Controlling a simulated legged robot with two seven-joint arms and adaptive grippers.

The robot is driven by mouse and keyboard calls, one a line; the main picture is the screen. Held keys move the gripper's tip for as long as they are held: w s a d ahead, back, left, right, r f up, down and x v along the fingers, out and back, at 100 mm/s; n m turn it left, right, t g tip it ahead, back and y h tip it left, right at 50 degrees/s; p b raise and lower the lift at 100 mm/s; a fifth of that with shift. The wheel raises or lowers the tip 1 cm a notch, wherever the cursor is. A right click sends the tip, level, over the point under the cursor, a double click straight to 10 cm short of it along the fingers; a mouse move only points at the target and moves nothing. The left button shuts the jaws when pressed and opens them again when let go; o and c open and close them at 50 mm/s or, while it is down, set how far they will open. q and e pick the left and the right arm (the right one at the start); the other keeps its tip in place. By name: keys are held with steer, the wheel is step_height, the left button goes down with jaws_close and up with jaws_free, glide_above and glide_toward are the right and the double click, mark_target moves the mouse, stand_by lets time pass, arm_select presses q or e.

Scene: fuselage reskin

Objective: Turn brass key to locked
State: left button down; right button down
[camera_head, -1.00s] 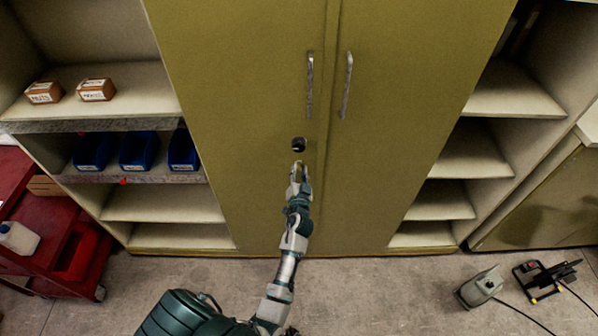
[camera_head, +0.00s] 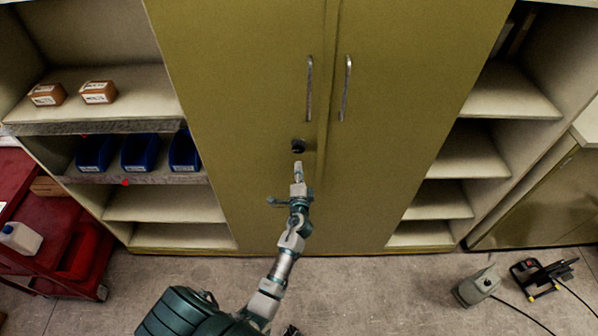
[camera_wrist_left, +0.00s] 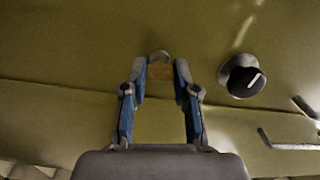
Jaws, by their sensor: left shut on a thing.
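The brass key (camera_wrist_left: 160,71) shows in the left wrist view as a small tan-brass piece between my fingertips, against the olive cabinet door. A grey rounded part shows just beyond it; I cannot tell if it is the lock. My left gripper (camera_wrist_left: 160,76) is shut on the key. In the head view my left gripper (camera_head: 298,167) is at the left door, just below a black knob (camera_head: 298,146), and hides the key. The knob also shows in the wrist view (camera_wrist_left: 242,77), right of my fingers, with a white mark on it.
Two metal door handles (camera_head: 309,88) (camera_head: 346,88) stand above the knob. Open shelves with blue bins (camera_head: 139,152) and small boxes (camera_head: 98,92) are at left. A red cart (camera_head: 62,245) stands at far left. Tools with cables (camera_head: 478,287) lie on the floor at right.

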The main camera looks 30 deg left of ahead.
arm_select(q)
steer(key=shift+f+m, duration=0.2)
steer(key=shift+m, duration=0.6)
arm_select(e)
steer(key=shift+s+d+f, duration=0.1)
steer(key=shift+s+d, duration=0.1)
steer(key=shift+s, duration=0.7)
arm_select(q)
steer(key=c, duration=0.9)
jaws_free()
steer(key=v, duration=1.1)
steer(key=shift+s+d, duration=0.2)
steer(key=shift+s, duration=0.15)
arm_select(e)
steer(key=shift+w, duration=0.15)
